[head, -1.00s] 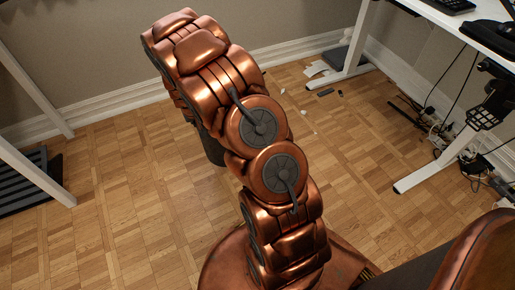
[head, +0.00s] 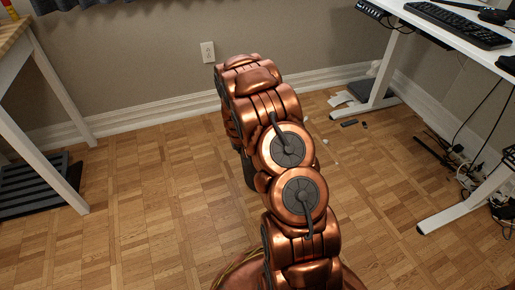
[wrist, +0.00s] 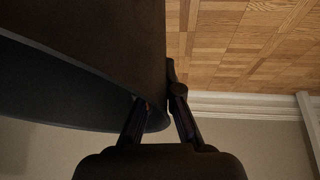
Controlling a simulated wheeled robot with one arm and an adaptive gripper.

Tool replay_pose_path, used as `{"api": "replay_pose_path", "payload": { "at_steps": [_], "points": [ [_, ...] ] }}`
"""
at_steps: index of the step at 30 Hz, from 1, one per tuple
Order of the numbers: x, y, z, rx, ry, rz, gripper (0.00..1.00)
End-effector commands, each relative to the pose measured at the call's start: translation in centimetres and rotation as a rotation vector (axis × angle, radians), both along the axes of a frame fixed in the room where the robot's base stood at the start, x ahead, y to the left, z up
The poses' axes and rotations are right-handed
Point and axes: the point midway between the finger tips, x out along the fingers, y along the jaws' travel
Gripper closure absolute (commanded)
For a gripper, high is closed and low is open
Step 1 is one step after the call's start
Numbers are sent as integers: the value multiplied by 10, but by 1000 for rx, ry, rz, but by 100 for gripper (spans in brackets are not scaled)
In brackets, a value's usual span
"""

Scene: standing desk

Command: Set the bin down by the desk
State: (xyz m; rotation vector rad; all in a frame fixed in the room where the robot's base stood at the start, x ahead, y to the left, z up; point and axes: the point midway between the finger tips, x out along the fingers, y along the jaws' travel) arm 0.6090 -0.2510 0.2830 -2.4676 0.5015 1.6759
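The bin (wrist: 110,50) is dark grey-brown and fills the upper left of the wrist view. My gripper (wrist: 160,98) has one finger on each side of the bin's wall near its rim and is shut on it. In the head view my copper arm hides the gripper. A small dark shape shows behind the arm there; I cannot tell whether it is the bin or the gripper. The white standing desk (head: 425,32) is at the right of the head view, with its white foot (head: 462,208) on the floor, apart from my arm.
Cables and power strips (head: 465,170) lie under the desk. Papers (head: 342,99) and small dark bits lie by its far foot. A table with white legs (head: 55,80) stands left, with a dark slatted rack (head: 40,185) beneath. The parquet floor (head: 140,215) between is clear.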

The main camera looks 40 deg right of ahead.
Motion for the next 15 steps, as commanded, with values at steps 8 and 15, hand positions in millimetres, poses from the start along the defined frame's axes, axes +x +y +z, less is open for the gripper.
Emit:
{"api": "replay_pose_path", "payload": {
  "at_steps": [8,15],
  "points": [
    [8,-48,-5,-4,-5,-3,100],
    [13,-77,-7,-3,-4,0,100]
  ]
}}
